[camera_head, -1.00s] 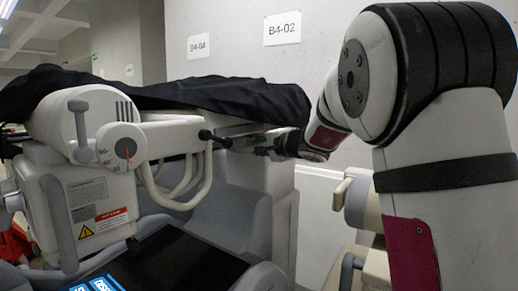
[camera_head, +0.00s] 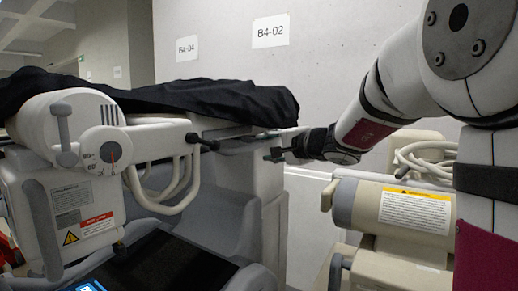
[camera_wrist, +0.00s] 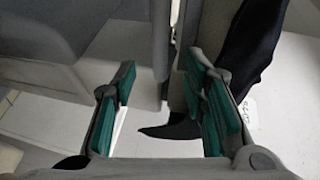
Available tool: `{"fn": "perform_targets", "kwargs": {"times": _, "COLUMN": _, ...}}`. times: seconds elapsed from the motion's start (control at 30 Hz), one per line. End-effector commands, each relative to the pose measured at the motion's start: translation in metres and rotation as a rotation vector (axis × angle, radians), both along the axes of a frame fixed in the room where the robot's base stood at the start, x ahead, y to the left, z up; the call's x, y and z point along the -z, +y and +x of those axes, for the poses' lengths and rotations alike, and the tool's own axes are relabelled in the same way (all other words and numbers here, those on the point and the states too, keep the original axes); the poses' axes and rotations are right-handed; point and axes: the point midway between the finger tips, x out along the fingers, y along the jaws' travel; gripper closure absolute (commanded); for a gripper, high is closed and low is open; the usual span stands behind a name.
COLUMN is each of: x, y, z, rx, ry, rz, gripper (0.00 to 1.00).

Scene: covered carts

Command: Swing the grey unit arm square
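The grey unit (camera_head: 75,150) stands at the left in the head view, with a round dial (camera_head: 107,150) on its side. Its pale arm (camera_head: 155,138) reaches right from the dial and ends in a dark handle (camera_head: 203,142). My gripper (camera_head: 268,146) is to the right of the handle, apart from it, below the black cover's edge. In the wrist view my gripper (camera_wrist: 160,85) is open, its green pads apart and nothing held between them. I cannot make out the handle in the wrist view. The dial's marks are too small to read surely.
A black cover (camera_head: 200,98) drapes over the cart behind the unit arm; it also hangs near the right finger in the wrist view (camera_wrist: 250,45). A beige cylinder machine (camera_head: 375,208) with coiled hoses stands at the right. A concrete wall (camera_head: 350,60) closes the back.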

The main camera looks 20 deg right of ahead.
Motion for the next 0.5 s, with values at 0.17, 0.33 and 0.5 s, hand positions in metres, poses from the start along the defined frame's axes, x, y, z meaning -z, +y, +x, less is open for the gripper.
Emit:
{"fn": "perform_targets", "kwargs": {"times": 0.17, "x": -0.004, "y": -0.004, "z": -0.019, "rx": 0.001, "ry": -0.001, "rz": 0.0, "gripper": 0.6}}
{"fn": "perform_targets", "kwargs": {"times": 0.33, "x": -0.004, "y": -0.005, "z": -0.023, "rx": 0.0, "ry": -0.001, "rz": 0.001, "gripper": 0.6}}
{"fn": "perform_targets", "kwargs": {"times": 0.5, "x": -0.004, "y": -0.005, "z": -0.023, "rx": 0.0, "ry": 0.0, "rz": 0.001, "gripper": 0.6}}
